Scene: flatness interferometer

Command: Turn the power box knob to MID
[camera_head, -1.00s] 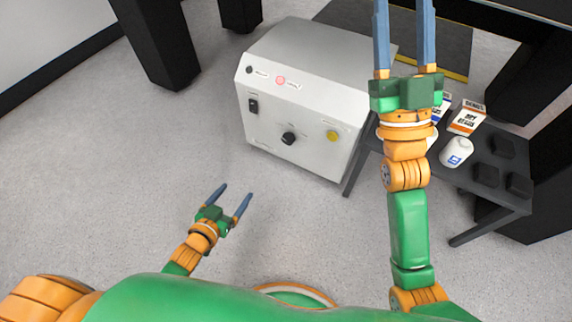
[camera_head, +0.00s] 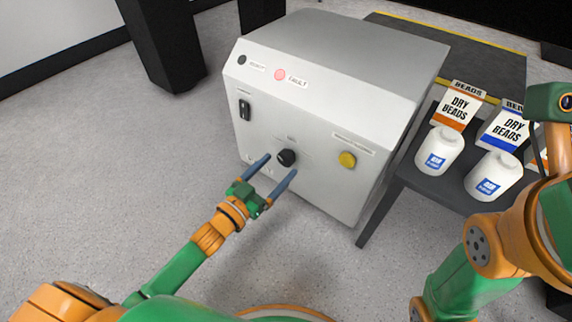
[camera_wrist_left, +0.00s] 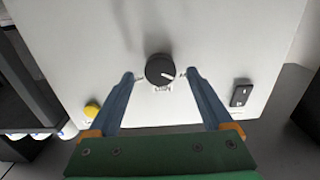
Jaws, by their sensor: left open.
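The power box (camera_head: 330,70) is a white-grey cabinet with a sloped top edge. Its round black knob (camera_head: 286,157) sits low in the middle of the front face. In the left wrist view the knob (camera_wrist_left: 160,70) shows a white pointer mark aimed right and slightly down; its small labels are not readable. My left gripper (camera_head: 281,164) is open, its two blue fingers pointing at the face on either side of the knob. In the wrist view its tips (camera_wrist_left: 160,73) flank the knob with gaps on both sides. My right arm is at the right; its fingers are not visible.
The face also has a black rocker switch (camera_head: 245,109), a yellow button (camera_head: 347,160), a red fault light (camera_head: 280,75) and a dark light (camera_head: 242,59). A dark side table (camera_head: 400,183) at the right holds white bottles (camera_head: 438,150) and dry-beads boxes (camera_head: 459,107).

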